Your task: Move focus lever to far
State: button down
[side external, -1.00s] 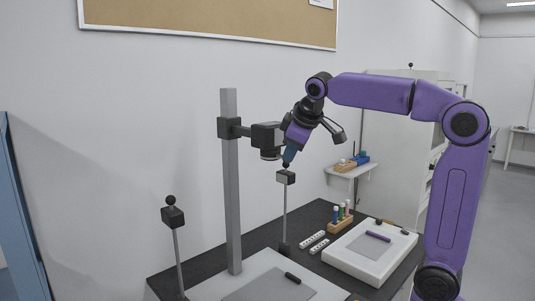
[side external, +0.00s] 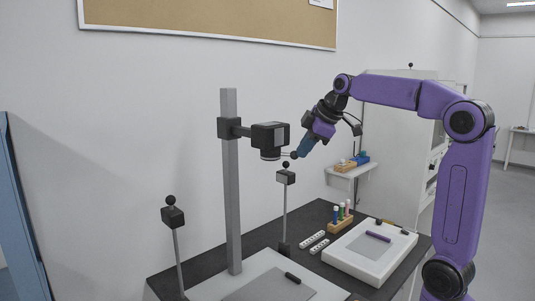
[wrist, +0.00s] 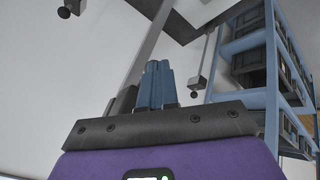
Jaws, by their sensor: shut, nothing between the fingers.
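The camera (side external: 268,136) is a dark box on an arm of the grey column, with its lens pointing down. The focus lever (side external: 287,154) is a thin rod ending in a dark ball, sticking out to the right from the lens. My gripper (side external: 299,154) is shut and empty, its blue fingertips at the right of the lever's ball; I cannot tell whether they touch it. In the wrist view the shut blue fingers (wrist: 157,70) point up the picture, and a dark block beside them is partly hidden. The lever cannot be made out there.
The grey column (side external: 231,180) stands on a white base plate. Two ball-topped lamp posts flank it, the right one (side external: 285,177) just below my gripper and the left one (side external: 172,216) farther off. A tube rack (side external: 340,224) and a white tray (side external: 370,253) sit on the dark table.

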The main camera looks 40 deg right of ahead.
dwell(0.7)
jog(key=shift+w+a, duration=0.5)
jog(key=shift+w, duration=0.1)
jog(key=s+f+v, duration=0.1)
jog(key=s+v, duration=0.1)
jog(key=v, duration=1.1)
jog(key=s+a+f+g+y, duration=0.1)
jog(key=s+a+f, duration=0.2)
jog(key=a+f, duration=0.25)
jog(key=s+a+f+n+g, duration=0.1)
jog(key=s+a+f+g, duration=0.15)
jog(key=a+f, duration=0.3)
jog(key=s+a+f+g+y, duration=0.1)
jog(key=s+a+f, duration=0.2)
jog(key=a+f, duration=0.3)
jog(key=s+d+f+n+g+h, duration=0.1)
jog(key=s+f+g+h, duration=0.1)
jog(key=s+f, duration=1.3)
jog(key=shift+s+d+n, duration=0.3)
jog(key=shift+s+n, duration=0.1)
jog(key=shift+s, duration=0.8)
